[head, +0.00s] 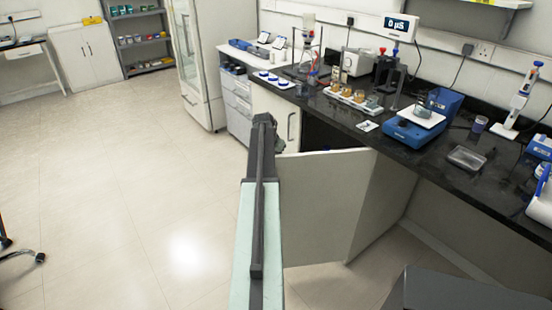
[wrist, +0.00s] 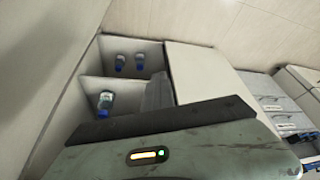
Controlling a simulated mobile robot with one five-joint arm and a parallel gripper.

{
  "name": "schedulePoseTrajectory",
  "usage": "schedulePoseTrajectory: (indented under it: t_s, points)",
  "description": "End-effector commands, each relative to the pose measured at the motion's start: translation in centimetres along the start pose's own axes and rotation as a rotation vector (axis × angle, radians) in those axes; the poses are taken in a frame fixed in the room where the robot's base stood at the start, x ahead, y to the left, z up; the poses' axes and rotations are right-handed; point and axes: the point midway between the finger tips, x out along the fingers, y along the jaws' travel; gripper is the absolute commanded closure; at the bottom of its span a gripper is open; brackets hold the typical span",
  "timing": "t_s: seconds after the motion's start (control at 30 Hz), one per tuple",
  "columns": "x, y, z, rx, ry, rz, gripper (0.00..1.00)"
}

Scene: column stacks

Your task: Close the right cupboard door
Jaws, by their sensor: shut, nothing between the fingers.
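The right cupboard door (head: 325,200) under the black bench stands wide open, swung out over the floor. A pale panel that looks like this door (wrist: 40,60) fills the left of the wrist view, which appears upside down. The left cupboard door (head: 275,112) is closed and has an upright handle; its pale front also shows in the wrist view (wrist: 205,72). My gripper (head: 266,125) is shut and empty near the open door's free edge, and its fingers (wrist: 158,92) show before the cupboard opening. I cannot tell whether it touches the door.
Several blue-capped bottles (wrist: 105,100) stand on the cupboard shelves. The black worktop (head: 455,175) above carries lab equipment. A drawer unit (head: 236,100) and a glass-fronted cabinet (head: 195,60) stand beyond. The floor (head: 130,180) to the left is clear.

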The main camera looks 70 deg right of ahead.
Motion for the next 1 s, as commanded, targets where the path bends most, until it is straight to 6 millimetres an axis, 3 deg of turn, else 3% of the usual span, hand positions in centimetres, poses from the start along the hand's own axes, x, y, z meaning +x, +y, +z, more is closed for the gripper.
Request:
schedulePoseTrajectory:
  t_s: [0.33, 0.47, 0.8, 1.0]
  points:
    - [0.0, 0.0, 0.0, 0.000, 0.000, 0.000, 1.00]
    - [0.0, 0.0, 0.0, 0.000, 0.000, 0.000, 0.68]
    - [-0.2, -0.1, 0.0, -0.001, 0.000, 0.000, 0.68]
    - [-2.4, 0.0, -0.1, -0.001, 0.000, 0.000, 0.68]
